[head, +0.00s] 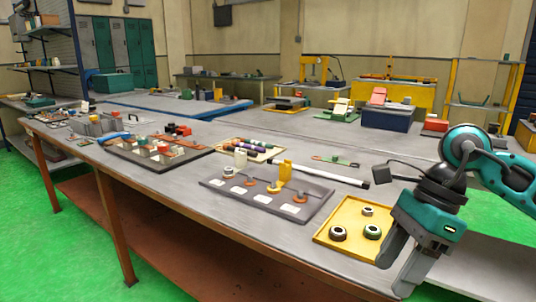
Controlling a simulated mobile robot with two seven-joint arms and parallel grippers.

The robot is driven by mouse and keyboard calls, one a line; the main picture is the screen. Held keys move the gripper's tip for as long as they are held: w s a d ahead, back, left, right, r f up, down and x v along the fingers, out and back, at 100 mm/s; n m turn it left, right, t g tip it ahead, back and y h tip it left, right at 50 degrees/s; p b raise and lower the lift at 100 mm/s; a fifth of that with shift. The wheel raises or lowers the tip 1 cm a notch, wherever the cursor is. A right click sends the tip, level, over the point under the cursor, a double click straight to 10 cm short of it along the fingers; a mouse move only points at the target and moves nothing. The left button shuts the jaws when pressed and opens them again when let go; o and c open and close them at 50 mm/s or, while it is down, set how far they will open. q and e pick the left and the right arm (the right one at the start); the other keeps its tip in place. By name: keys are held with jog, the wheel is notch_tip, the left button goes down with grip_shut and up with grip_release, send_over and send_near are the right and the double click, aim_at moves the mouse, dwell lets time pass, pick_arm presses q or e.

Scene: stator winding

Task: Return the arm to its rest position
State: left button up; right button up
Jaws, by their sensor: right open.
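My right arm comes in from the right edge, and my right gripper (400,275) hangs at the right end of the grey workbench (180,205). Its fingers point down, open, with nothing seen between them. It is in front of the right edge of a yellow tray (327,237) and hides part of it. The tray holds dark ring-shaped parts (338,233). My left gripper is not in view.
A dark grey board (235,203) with white pads, copper-coloured rings and a yellow upright piece lies left of the tray. A white-tipped rod (330,174) lies behind it. Farther left is a compartmented dark tray (120,150). Bare bench lies along the front edge.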

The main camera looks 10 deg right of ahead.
jog(key=s+a+r+m+t+y+p, duration=0.1)
jog(key=a+r+m+t+y+p, duration=0.2)
jog(key=a+m+y, duration=1.1)
jog(key=w+d+f+m+t+h+p, duration=0.1)
jog(key=w+d+f+m+t+h, duration=0.1)
jog(key=f+m+t+h, duration=0.8)
jog(key=w+d+f+m+t+p, duration=0.15)
jog(key=m+t, duration=0.35)
jog(key=m, duration=1.1)
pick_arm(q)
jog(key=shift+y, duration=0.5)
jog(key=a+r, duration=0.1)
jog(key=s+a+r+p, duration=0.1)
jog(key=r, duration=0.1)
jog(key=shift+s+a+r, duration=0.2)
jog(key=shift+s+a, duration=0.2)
pick_arm(e)
jog(key=s+d+f+m+g+h, duration=0.2)
jog(key=s+f+m, duration=0.3)
jog(key=f, duration=0.3)
jog(key=s+d+f+m+g+h, duration=0.3)
jog(key=s+f, duration=0.3)
jog(key=f, duration=0.2)
jog(key=shift+s+f+m+g+h, duration=0.15)
jog(key=shift+s+m+g+h, duration=0.3)
jog(key=shift+m+h, duration=0.4)
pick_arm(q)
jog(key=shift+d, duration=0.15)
pick_arm(e)
jog(key=shift+w, duration=0.15)
